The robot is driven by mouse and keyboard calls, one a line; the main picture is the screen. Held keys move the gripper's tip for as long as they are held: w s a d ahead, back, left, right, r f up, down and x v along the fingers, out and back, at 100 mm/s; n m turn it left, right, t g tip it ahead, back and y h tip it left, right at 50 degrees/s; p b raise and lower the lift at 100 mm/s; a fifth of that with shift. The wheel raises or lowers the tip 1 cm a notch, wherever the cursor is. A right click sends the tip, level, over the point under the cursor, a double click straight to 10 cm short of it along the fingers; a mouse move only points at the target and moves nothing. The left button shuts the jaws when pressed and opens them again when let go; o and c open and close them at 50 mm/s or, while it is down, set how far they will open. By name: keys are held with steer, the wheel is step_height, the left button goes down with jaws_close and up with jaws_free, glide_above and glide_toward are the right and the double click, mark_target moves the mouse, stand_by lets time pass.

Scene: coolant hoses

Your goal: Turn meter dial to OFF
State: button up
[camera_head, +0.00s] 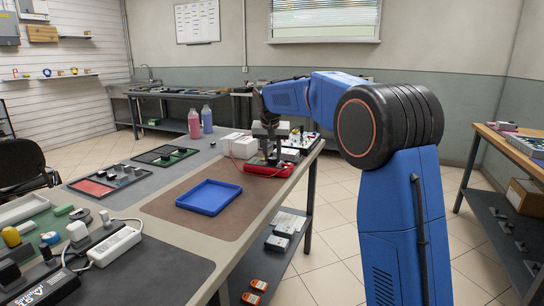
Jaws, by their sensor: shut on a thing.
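A red-cased device that looks like the meter (262,170) lies on the workbench toward its right edge. My gripper (272,160) points down onto it from above, at the end of my blue arm. The jaws appear closed on the meter's dial, but the gripper covers the dial. The dial's markings and its setting are too small and hidden to read.
A blue tray (209,196) lies on the brown mat left of the meter. White boxes (238,144) stand close behind the gripper. Pink (194,122) and blue (207,118) bottles stand farther back. A power strip (114,246) and small parts fill the front left.

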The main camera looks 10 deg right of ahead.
steer(key=n+y, duration=0.1)
steer(key=n, duration=0.1)
steer(key=n+y, duration=0.1)
steer(key=n, duration=0.2)
steer(key=shift+d, duration=0.2)
steer(key=shift+n, duration=0.3)
steer(key=o, duration=1)
steer(key=v, duration=1.7)
steer(key=shift+s+d+r, duration=0.1)
steer(key=shift+s+r, duration=0.05)
steer(key=shift+s, duration=0.15)
